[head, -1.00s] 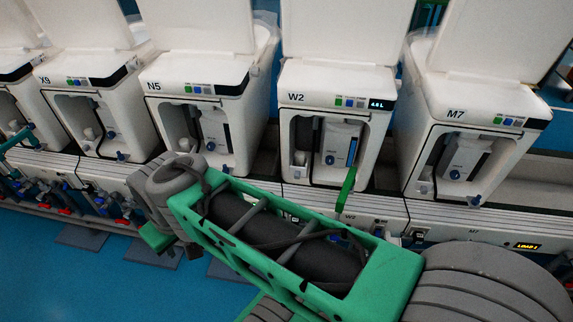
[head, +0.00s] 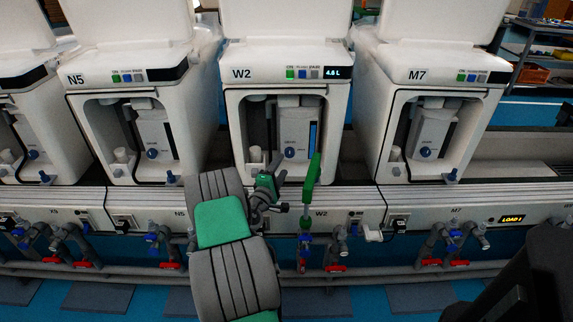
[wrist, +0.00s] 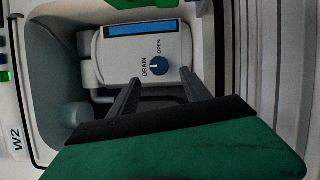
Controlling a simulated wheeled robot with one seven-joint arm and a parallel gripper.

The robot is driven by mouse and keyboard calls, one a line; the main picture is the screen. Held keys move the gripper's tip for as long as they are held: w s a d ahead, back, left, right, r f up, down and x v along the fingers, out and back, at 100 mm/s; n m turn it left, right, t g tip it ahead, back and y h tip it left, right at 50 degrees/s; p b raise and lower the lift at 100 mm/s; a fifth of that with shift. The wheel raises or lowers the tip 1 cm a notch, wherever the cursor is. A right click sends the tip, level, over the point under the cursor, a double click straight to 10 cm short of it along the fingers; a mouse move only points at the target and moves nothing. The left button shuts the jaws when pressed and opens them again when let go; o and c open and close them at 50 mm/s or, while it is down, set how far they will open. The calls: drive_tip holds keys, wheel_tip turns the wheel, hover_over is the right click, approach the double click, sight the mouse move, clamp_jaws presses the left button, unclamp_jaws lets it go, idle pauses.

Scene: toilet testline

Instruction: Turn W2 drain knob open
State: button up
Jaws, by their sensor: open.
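The W2 unit (head: 288,85) stands in the middle of the head view with its front bay open. Its blue drain knob (head: 290,152) sits low on the pale panel inside the bay. In the wrist view the round knob (wrist: 158,66) shows clearly between the words DRAIN and OPEN, with a pale mark on it. My gripper (head: 272,178) is in front of the bay's lower part. In the wrist view its two dark fingers (wrist: 158,86) are apart and empty, pointing toward the panel, with the knob seen between and just beyond their tips. Contact is not visible.
Similar units N5 (head: 125,100) and M7 (head: 435,100) flank W2. A green upright piece (head: 312,182) stands at the right front of the W2 bay. Bay walls surround the panel. Pipes with red valves (head: 335,268) run below the ledge.

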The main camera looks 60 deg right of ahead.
sight(288, 155)
drive_tip(key=d, duration=0.6)
drive_tip(key=shift+w+r, duration=0.25)
drive_tip(key=shift+w, duration=0.05)
drive_tip(key=shift+c, duration=0.5)
clamp_jaws()
